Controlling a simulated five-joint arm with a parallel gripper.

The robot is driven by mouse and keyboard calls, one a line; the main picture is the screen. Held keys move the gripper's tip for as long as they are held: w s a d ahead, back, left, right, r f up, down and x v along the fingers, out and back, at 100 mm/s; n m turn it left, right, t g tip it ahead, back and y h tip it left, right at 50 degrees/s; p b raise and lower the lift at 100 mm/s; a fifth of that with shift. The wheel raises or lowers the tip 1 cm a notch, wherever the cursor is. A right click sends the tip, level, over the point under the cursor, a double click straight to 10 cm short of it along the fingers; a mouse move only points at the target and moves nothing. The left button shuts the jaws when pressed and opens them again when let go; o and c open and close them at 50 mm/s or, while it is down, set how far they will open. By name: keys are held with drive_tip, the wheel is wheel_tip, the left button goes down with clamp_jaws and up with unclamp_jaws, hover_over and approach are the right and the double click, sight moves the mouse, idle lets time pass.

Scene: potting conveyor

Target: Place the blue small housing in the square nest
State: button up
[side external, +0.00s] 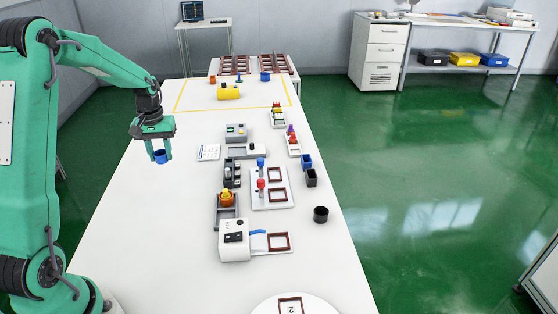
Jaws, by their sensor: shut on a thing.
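My gripper (160,153) hangs over the left side of the white table, fingers pointing down. It is shut on the blue small housing (161,157), a short blue round piece held between the fingertips above the table. Several brown square frames that look like nests stand to the right: one on the front plate (281,241), two on the white plate behind it (278,196) (275,174), and one on the round white disc (290,304). I cannot tell which is the square nest of the task.
A white machine (233,240) and grey fixtures (229,173) stand mid-table. Red and blue knobs rise from the white plate. A yellow block (229,91) lies farther back. The left front table is clear.

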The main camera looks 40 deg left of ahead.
hover_over(151, 177)
wheel_tip(151, 177, down, 5)
drive_tip(key=shift+s+d, duration=0.1)
drive_tip(key=shift+f, duration=1.95)
drive_tip(key=shift+f, duration=0.1)
drive_tip(key=o, duration=0.9)
drive_tip(key=shift+o, duration=0.2)
wheel_tip(151, 177, up, 12)
